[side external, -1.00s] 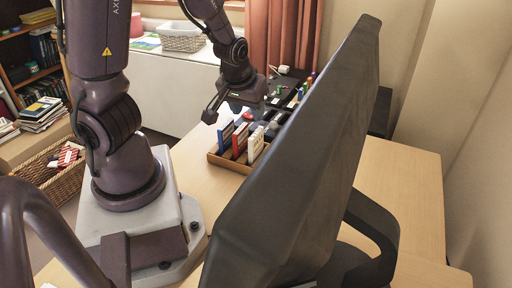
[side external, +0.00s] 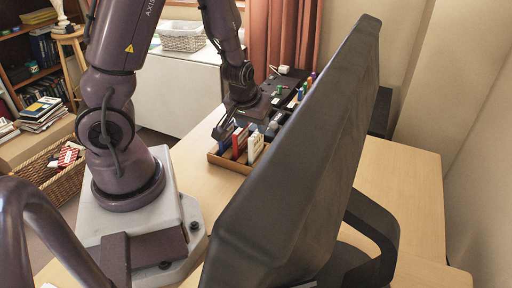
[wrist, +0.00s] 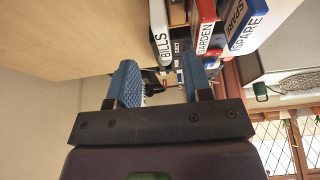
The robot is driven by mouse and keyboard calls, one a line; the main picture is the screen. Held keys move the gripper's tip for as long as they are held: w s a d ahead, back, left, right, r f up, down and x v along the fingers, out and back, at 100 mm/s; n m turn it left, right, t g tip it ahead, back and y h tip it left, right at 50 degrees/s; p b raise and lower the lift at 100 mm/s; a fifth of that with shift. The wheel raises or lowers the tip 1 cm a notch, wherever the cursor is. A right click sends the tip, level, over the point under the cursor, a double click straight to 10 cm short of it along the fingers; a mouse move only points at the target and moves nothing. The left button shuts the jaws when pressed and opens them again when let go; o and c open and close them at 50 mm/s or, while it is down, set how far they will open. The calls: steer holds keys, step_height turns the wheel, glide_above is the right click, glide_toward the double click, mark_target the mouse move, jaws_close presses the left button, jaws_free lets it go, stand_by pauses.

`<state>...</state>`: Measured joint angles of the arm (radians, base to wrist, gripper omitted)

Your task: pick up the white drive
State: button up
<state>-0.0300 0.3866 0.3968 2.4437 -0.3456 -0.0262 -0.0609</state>
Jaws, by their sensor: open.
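The white drive (wrist: 160,42), labelled BILLS, stands upright in a wooden tray (side external: 229,163); it also shows at the tray's right end in the side view (side external: 256,147). A red drive (wrist: 203,28) labelled GARDEN and a blue drive (wrist: 246,26) labelled SPARE stand beside it. My gripper (side external: 246,127) is open and empty, over the tray. In the wrist view my gripper (wrist: 160,68) has its blue-padded fingers apart, with the white drive's end lined up in the gap between them. Whether the fingers touch any drive cannot be told.
A large dark monitor (side external: 300,170) stands close to the right of the tray and hides part of the desk. Behind the tray is a black organizer (side external: 290,82) with small items. The desk (side external: 400,190) is bare at the right.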

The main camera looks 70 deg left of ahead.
mark_target(255, 134)
steer(key=shift+x, duration=3.55)
steer(key=shift+s, duration=0.15)
jaws_close()
